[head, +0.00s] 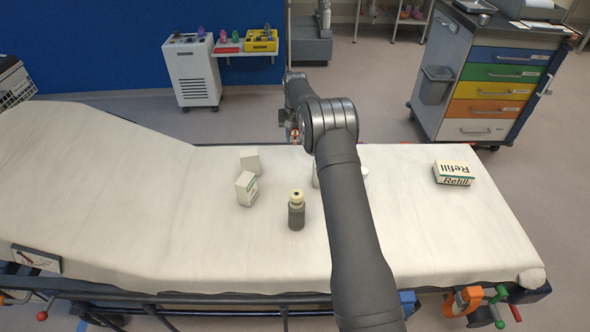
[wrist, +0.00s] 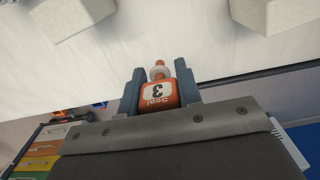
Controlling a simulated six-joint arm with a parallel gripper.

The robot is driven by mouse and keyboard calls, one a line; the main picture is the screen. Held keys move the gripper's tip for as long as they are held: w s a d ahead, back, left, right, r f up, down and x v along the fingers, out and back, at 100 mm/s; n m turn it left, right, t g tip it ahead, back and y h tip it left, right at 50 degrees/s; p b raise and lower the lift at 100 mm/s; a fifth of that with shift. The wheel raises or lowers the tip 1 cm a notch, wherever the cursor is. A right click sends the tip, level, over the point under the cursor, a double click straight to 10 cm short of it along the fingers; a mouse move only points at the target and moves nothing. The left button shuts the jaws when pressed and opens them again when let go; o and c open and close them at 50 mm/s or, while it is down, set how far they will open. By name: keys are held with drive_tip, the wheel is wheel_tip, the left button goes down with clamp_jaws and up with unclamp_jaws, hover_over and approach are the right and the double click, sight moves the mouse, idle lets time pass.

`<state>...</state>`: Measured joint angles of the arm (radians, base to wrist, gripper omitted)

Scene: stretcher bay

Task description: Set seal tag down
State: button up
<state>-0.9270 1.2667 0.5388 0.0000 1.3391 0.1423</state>
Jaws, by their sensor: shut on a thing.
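The seal tag (wrist: 157,94) is orange, with a white label reading "Seal 3" upside down in the wrist view, and a pale ring and orange tip at its far end. My gripper (wrist: 156,76) is shut on it, one grey finger on each side. In the head view a small orange-brown bit of the tag (head: 295,134) shows beside my wrist, over the far edge of the stretcher (head: 120,180). My gripper is mostly hidden there by my arm. I cannot tell the tag's exact height above the sheet.
Two white boxes (head: 250,160) (head: 245,189) and a grey-green bottle with a cream cap (head: 296,212) stand mid-sheet. White items beside my arm are partly hidden. A "Refill" box (head: 454,173) lies at right. Bare sheet lies around it. A drawer cart (head: 490,85) stands behind.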

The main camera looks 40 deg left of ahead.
wheel_tip(320, 180, down, 12)
drive_tip(key=shift+f, duration=0.2)
idle(0.4)
drive_tip(key=o, duration=0.9)
drive_tip(key=shift+f, duration=0.1)
drive_tip(key=shift+o, duration=0.2)
wheel_tip(320, 180, up, 12)
drive_tip(key=shift+r, duration=0.15)
drive_tip(key=shift+f, duration=4.2)
